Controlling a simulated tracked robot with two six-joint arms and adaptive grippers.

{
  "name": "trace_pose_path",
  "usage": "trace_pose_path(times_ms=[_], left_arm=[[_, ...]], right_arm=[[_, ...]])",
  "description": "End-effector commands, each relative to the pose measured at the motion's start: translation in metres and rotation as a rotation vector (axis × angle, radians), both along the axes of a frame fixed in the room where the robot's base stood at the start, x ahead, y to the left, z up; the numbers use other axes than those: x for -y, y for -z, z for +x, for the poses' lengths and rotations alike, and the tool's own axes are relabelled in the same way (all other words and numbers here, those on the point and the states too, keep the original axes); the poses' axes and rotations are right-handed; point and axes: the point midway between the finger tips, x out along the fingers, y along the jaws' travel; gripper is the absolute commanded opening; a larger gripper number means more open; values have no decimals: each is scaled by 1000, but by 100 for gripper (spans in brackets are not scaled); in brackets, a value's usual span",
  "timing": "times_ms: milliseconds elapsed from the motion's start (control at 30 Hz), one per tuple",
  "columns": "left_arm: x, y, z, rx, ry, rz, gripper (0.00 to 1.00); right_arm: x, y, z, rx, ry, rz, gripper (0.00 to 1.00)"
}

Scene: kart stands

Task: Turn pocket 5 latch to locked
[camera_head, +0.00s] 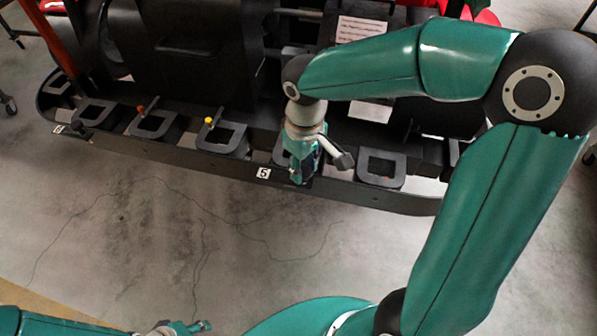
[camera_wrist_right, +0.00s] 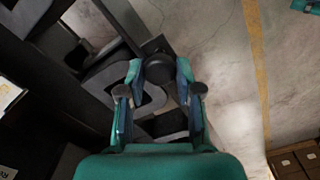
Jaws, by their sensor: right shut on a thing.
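The white label reading 5 (camera_head: 263,173) is on the front edge of the black kart stand rail (camera_head: 180,160). My right gripper (camera_head: 300,178) points down at the pocket just right of that label and hides most of it. In the right wrist view my right gripper (camera_wrist_right: 160,80) is closed around a dark rounded knob, the pocket 5 latch (camera_wrist_right: 158,68), with one finger on each side. The latch's angle cannot be read. My left gripper (camera_head: 185,327) is low at the bottom edge of the head view, away from the rail; its jaw opening is unclear.
Other black square pockets line the rail, one on the right (camera_head: 380,169) and several to the left. An orange knob (camera_head: 140,109) and a yellow knob (camera_head: 209,121) stand by two of them. A printed sheet (camera_head: 360,28) is behind. The concrete floor in front is clear.

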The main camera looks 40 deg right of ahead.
Motion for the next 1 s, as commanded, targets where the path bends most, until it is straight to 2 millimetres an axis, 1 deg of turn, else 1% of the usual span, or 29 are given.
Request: trace_pose_path(times_ms=[33, 200, 400, 600, 1000], left_arm=[[0, 4, 0, 0, 0, 0, 40], [0, 9, 0, 0, 0, 0, 40], [0, 12, 0, 0, 0, 0, 40], [0, 13, 0, 0, 0, 0, 40], [0, 13, 0, 0, 0, 0, 40]], right_arm=[[1, 2, -2, -6, 36, -3, 0], [1, 2, -2, -6, 151, -3, 0], [1, 2, -3, -8, 236, -3, 0], [0, 1, -3, -10, 272, -3, 0], [0, 2, -3, -12, 276, -2, 0]])
